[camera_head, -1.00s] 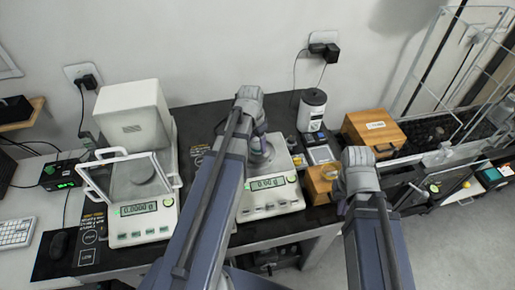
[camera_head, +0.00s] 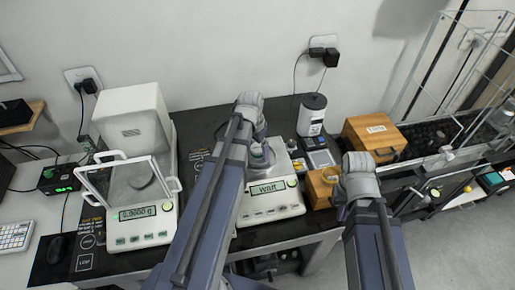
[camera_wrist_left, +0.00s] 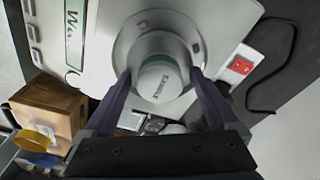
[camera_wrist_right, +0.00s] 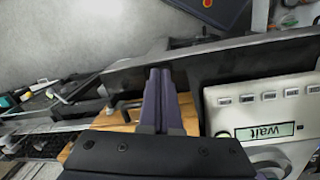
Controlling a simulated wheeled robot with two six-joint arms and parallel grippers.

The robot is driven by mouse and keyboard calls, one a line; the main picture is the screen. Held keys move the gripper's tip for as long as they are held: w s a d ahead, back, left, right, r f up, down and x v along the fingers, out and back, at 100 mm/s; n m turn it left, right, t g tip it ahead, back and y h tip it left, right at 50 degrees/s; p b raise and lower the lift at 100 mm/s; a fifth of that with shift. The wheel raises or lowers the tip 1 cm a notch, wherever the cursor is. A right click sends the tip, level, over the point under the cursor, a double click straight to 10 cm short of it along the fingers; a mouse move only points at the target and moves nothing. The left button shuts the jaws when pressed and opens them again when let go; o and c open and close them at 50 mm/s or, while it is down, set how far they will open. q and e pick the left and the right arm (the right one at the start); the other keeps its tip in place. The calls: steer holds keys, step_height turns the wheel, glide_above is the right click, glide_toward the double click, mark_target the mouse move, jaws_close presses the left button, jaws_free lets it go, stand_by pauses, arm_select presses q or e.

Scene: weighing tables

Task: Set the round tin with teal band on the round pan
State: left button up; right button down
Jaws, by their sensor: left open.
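The round tin with teal band (camera_wrist_left: 157,84) stands on the round pan (camera_wrist_left: 124,48) of the middle balance (camera_head: 283,210), its white lid marked "SAMPLE" in the left wrist view. My left gripper (camera_wrist_left: 160,78) is open, with one finger on each side of the tin. In the head view my left arm covers part of the pan, and the tin is hard to make out there. The balance display (camera_head: 267,188) reads "Wait". My right gripper (camera_wrist_right: 158,84) is shut and empty, near the table's front edge to the right of the balance.
A second balance (camera_head: 140,222) with a glass shield stands at the left. A small wooden block (camera_head: 319,187) sits right of the middle balance. Behind it are a white-labelled canister (camera_head: 311,114) and a wooden box (camera_head: 373,137). A black mouse (camera_head: 57,246) lies at the far left.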

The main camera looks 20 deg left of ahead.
mark_target(255, 150)
arm_select(q)
steer(key=shift+r, duration=0.15)
step_height(255, 150, up, 12)
steer(key=s+p, duration=0.1)
steer(key=p, duration=1.1)
steer(key=shift+s+a, duration=0.15)
steer(key=shift+a, duration=0.15)
steer(key=shift+d, duration=0.1)
steer(key=s+d, duration=0.3)
steer(key=d, duration=0.4)
steer(key=s+d+g+y, duration=0.1)
steer(key=s+d, duration=0.3)
steer(key=d, duration=0.3)
steer(key=s+d+n, duration=0.1)
steer(key=s+d, duration=0.3)
steer(key=d, duration=0.3)
steer(key=shift+s+d+y, duration=0.2)
steer(key=shift+s+y, duration=0.05)
steer(key=shift+y, duration=0.15)
